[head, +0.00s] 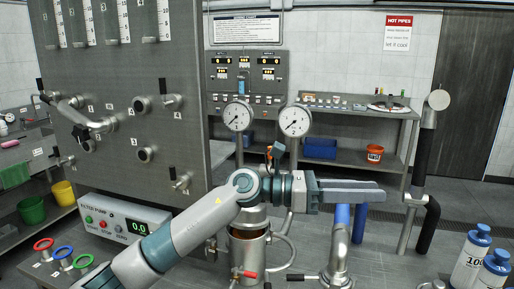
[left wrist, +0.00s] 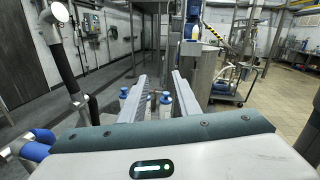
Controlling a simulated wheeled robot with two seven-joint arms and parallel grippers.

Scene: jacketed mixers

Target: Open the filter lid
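A steel vessel with an amber, see-through body (head: 247,250), which looks like the filter, stands at the lower middle of the head view. My left forearm and wrist cross over its top, so its lid is mostly hidden and I cannot tell whether it is open. My left gripper (head: 380,191) reaches past the vessel to the right, above and beyond it, pointing right. In the left wrist view its two fingers (left wrist: 159,76) stand apart with nothing between them. The right gripper does not show.
Two round gauges (head: 238,116) stand behind my arm. Blue pipes (head: 359,222) and a steel pipe (head: 338,245) rise just right of the vessel. The filter pump box (head: 122,222) is at left. White bottles (head: 470,258) with blue caps stand at lower right.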

